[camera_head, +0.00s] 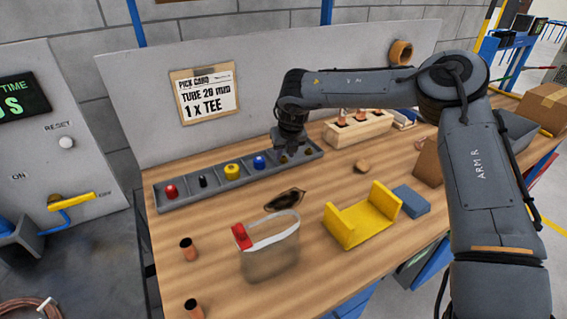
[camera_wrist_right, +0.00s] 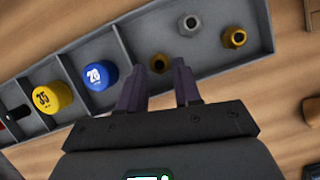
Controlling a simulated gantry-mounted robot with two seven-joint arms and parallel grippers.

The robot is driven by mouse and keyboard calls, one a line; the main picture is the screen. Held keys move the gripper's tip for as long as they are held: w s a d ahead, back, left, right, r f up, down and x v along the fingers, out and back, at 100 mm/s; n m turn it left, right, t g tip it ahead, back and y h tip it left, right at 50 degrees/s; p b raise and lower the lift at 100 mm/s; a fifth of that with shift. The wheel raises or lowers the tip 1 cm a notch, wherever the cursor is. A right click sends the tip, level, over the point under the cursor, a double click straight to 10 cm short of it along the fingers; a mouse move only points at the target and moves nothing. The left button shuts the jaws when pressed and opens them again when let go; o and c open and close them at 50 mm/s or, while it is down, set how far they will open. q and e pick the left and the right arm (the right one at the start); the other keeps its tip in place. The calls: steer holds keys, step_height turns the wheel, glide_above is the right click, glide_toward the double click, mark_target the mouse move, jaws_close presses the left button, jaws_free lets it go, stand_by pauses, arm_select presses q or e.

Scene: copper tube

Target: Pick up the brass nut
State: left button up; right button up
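In the right wrist view, a dark brass nut (camera_wrist_right: 158,63) shows between the fingertips, partly shadowed. A brighter brass nut (camera_wrist_right: 234,37) lies in the end part of the tray, with a grey nut (camera_wrist_right: 189,24) beside it. My right gripper (camera_head: 290,150) is over the right part of the tray, fingers pointing down. In its wrist view the two fingers (camera_wrist_right: 158,80) are apart with nothing clasped. Whether the fingers are around the dark nut or still above it, I cannot tell. My left gripper is not in view.
The tray also holds red, black, yellow (camera_head: 232,172) and blue (camera_head: 260,163) pieces. A wooden block with copper fittings (camera_head: 358,128) stands right of the gripper.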

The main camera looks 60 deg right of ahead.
steer(key=shift+x, duration=1)
steer(key=shift+r, duration=0.1)
jaws_close()
